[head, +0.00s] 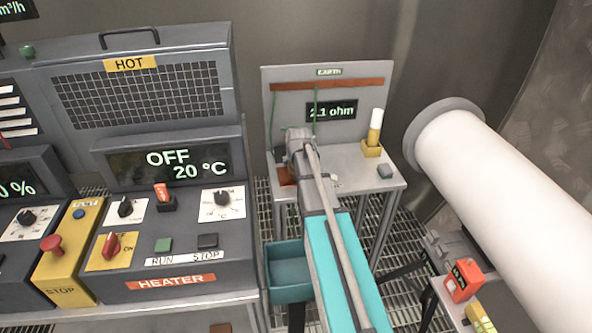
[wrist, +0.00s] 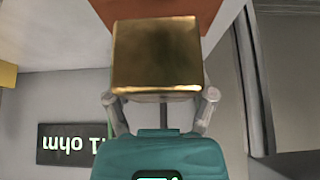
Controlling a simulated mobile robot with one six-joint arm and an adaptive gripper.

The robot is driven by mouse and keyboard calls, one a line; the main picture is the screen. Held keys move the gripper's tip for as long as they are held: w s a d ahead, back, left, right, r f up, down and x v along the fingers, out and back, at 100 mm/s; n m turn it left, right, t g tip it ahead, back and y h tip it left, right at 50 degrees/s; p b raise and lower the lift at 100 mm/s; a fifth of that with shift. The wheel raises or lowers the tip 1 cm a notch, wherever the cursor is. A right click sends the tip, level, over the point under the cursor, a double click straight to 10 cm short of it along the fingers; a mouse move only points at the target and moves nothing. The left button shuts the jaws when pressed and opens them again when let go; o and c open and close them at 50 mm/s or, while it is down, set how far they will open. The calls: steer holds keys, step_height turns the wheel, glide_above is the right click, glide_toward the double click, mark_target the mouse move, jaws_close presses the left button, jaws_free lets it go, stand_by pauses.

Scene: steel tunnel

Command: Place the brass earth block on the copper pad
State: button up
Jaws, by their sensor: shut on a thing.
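The brass earth block (wrist: 155,60) is held between the two fingers of my gripper (wrist: 160,97) in the wrist view. Its face looks square and dull gold. The copper pad (wrist: 205,10) shows behind the block at the top of the wrist view, partly covered by it. I cannot tell whether block and pad touch. In the head view my gripper (head: 299,140) is over the left part of the small earth bench, and the red-brown pad (head: 286,175) shows just left of my arm. The block is hidden there.
The earth bench (head: 345,182) has a back panel with a 2.1 ohm display (head: 331,111). A yellow holder with a white-topped piece (head: 371,149) and a small grey block (head: 385,171) stand at its right. A heater console (head: 165,215) is left, a large white pipe (head: 500,180) right.

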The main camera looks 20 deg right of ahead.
stand_by(0.3)
steer(key=shift+b+x, duration=0.8)
steer(key=shift+x, duration=0.15)
steer(key=shift+s+f+b, duration=0.15)
steer(key=shift+f+b, duration=1.05)
steer(key=o, duration=1.3)
steer(key=shift+c, duration=0.2)
steer(key=shift+p+v, duration=1.15)
steer(key=shift+v, duration=0.2)
steer(key=p+v, duration=0.8)
steer(key=v, duration=0.1)
steer(key=shift+r, duration=0.2)
